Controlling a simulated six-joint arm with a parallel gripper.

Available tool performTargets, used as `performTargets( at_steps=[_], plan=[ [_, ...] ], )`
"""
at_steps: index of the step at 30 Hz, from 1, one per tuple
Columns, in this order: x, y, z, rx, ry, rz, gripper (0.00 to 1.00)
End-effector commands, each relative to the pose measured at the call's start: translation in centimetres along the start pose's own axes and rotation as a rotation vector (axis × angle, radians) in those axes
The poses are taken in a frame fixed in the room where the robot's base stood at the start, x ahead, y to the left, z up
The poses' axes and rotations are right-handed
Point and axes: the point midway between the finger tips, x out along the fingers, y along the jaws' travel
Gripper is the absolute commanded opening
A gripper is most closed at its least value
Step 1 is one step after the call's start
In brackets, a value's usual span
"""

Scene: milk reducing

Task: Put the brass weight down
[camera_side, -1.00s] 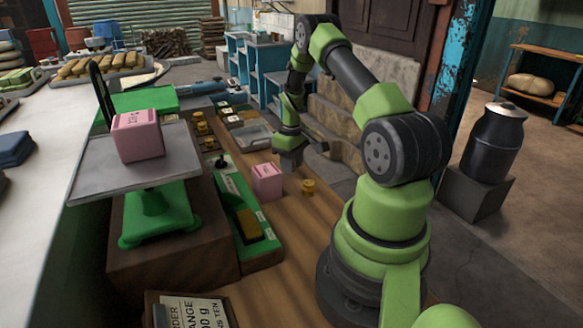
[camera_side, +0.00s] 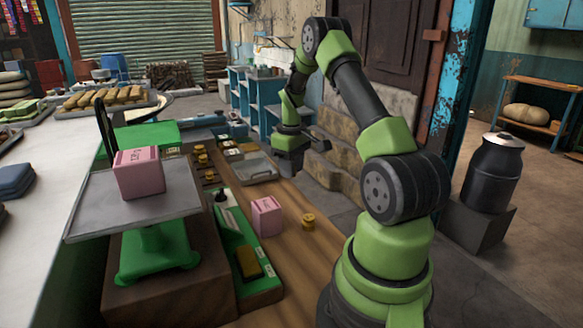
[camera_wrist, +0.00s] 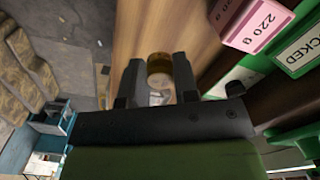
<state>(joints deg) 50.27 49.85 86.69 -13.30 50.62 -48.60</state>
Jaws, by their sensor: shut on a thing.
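In the wrist view, my gripper (camera_wrist: 159,75) is shut on a small gold-coloured brass weight (camera_wrist: 159,64) that fills the space between the fingertips. In the side view, my gripper (camera_side: 288,160) hangs above the wooden bench, behind a pink block; the held weight is hidden there by the fingers. Another brass weight (camera_side: 308,221) stands upright on the bench, to the right of the pink block (camera_side: 266,216). The pink block marked 220 g also shows at the top right of the wrist view (camera_wrist: 249,22).
A green scale (camera_side: 158,250) at left carries another pink block (camera_side: 139,173) on its metal pan (camera_side: 90,215). Several small weights (camera_side: 202,155) and a grey tray (camera_side: 252,172) are farther back. Bare wood (camera_side: 285,255) lies in front.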

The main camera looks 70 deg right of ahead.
Motion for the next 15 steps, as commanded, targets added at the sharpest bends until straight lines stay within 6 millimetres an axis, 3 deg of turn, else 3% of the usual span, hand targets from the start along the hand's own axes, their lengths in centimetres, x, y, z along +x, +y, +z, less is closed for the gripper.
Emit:
performTargets(
  at_steps=[8, 11, 15],
  plan=[
    [-0.2, -0.5, -0.2, -0.007, 0.001, 0.0, 0.03],
    [-1.1, -2.5, -0.8, -0.034, 0.002, 0.001, 0.03],
    [-3.4, -8.4, -1.6, -0.106, 0.003, 0.001, 0.03]
  ],
)
